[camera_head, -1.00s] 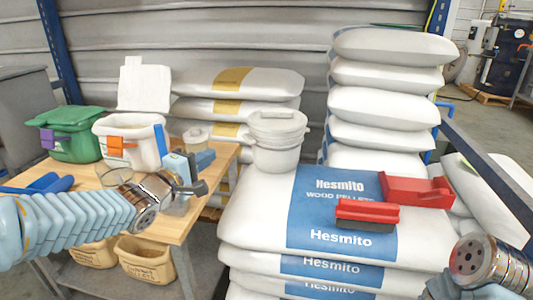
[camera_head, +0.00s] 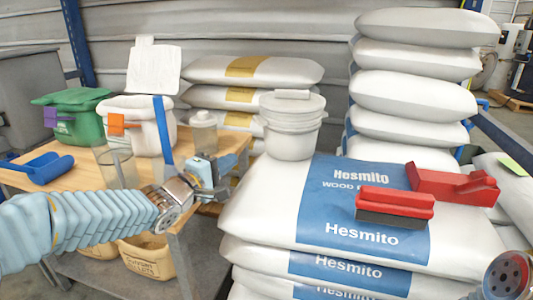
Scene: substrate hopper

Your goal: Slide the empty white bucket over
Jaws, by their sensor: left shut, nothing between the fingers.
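A white tub (camera_head: 137,128) with its lid raised and an orange clip stands on the wooden table at left. A blue upright strip crosses its right side; I cannot see inside it. A second white bucket (camera_head: 291,130), with a lid on, stands at the left rear of the top pellet sack. I cannot tell from the picture whether either is empty. My left gripper (camera_head: 218,174) is shut and empty, over the table's right edge, between the two and in front of them. My right wrist shows at the lower right corner; its fingers are out of frame.
A green tub (camera_head: 73,118), a blue scoop (camera_head: 40,167), a clear beaker (camera_head: 118,167) and a small lidded jar (camera_head: 203,132) stand on the table (camera_head: 84,180). Two red tools (camera_head: 395,202) lie on the Hesmito sack (camera_head: 270,210). A tall sack stack (camera_head: 412,95) rises behind.

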